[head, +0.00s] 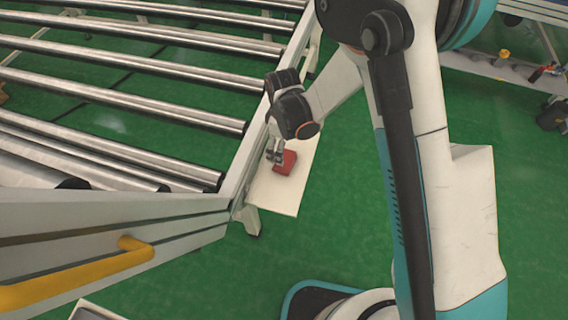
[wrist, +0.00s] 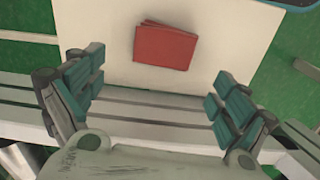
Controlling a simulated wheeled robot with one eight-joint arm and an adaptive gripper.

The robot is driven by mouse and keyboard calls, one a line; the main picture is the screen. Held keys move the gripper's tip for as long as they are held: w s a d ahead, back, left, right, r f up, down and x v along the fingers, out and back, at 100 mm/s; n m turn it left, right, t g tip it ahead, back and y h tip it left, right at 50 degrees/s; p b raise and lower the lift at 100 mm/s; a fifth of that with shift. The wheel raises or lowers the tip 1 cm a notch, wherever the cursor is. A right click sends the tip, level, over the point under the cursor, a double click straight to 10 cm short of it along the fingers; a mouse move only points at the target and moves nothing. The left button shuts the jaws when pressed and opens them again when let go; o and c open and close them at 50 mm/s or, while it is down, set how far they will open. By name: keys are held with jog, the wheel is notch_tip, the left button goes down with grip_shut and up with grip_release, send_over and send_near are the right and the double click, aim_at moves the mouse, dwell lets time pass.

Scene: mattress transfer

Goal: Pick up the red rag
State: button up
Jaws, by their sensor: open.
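The red rag (head: 286,162) lies folded flat on a pale board (head: 283,196) beside the roller frame. In the wrist view the red rag (wrist: 165,46) is a folded rectangle on the cream board (wrist: 113,54), slightly tilted, with its whole top showing. My gripper (head: 275,154) is just left of the rag in the head view, above the board. In the wrist view my gripper (wrist: 153,88) is open, its teal-padded fingers wide apart and empty. The rag is beyond the fingertips, apart from them.
A roller conveyor frame (head: 232,196) runs along the left of the board. A yellow handle (head: 90,275) is at its near side. Green floor (head: 345,215) is clear to the right of the board. A rail with small fittings (head: 500,70) stands at the far right.

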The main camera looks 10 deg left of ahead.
aim_at(285, 159)
jog(key=f+b, duration=0.1)
jog(key=f, duration=0.1)
jog(key=f+b, duration=0.1)
jog(key=f, duration=0.1)
jog(key=f+b, duration=0.1)
jog(key=f, duration=0.2)
jog(key=shift+s+d+f, duration=0.1)
jog(key=shift+s+d, duration=0.25)
jog(key=c, duration=1.1)
